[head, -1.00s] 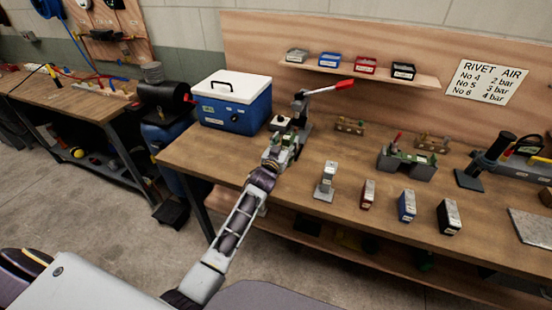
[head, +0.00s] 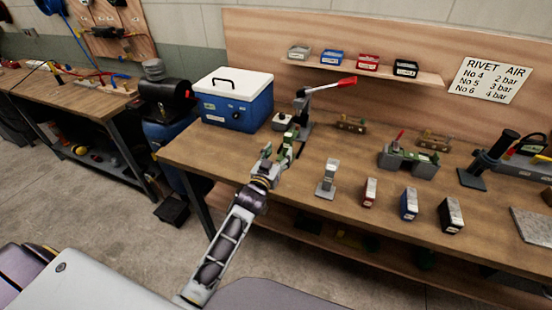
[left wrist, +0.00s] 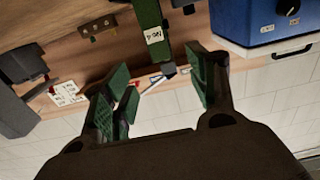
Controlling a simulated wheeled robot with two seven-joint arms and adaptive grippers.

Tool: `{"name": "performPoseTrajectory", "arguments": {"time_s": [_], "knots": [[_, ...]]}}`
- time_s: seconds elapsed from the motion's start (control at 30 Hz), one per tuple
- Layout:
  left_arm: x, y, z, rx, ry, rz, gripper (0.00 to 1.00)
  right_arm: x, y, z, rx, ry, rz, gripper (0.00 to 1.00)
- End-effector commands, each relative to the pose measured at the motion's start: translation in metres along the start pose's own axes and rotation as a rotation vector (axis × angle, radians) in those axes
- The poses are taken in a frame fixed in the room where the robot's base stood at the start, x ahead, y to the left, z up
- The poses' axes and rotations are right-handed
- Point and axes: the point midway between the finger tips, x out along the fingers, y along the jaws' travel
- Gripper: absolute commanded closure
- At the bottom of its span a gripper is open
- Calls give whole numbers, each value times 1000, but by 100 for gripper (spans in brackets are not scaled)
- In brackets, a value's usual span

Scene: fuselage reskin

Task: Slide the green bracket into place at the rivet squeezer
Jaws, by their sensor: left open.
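The rivet squeezer (head: 303,108), with a red-tipped lever, stands on the bench beside the blue cooler. The green bracket (head: 288,145) is at the front of the squeezer, just beyond my left gripper (head: 269,163). In the left wrist view the green bracket (left wrist: 149,18) carries a "No 4" label and lies ahead of the fingertips. My left gripper (left wrist: 160,88) is open there, its green-padded fingers spread apart with nothing held between them. How fully the bracket is seated cannot be told. My right gripper is not in view.
The blue cooler (head: 232,108) with a white lid stands left of the squeezer. A grey stand (head: 327,180) and small red, blue and black boxes line the bench's front right. A green-topped fixture (head: 408,157) stands behind them. Bare bench top (head: 215,150) lies left of the gripper.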

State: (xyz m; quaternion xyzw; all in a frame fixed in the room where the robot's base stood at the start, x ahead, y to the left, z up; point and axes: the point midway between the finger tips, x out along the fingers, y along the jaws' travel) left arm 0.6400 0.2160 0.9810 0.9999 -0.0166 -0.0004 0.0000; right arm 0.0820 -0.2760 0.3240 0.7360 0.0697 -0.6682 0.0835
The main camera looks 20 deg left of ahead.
Motion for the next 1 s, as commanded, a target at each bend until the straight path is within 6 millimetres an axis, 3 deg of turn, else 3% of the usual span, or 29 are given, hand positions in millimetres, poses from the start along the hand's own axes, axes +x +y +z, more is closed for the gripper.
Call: {"name": "performPoseTrajectory", "arguments": {"time_s": [0.33,1.0], "knots": [[-19,0,0,0,0,0,42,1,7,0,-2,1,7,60],[-20,0,0,0,0,0,42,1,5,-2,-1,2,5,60]]}}
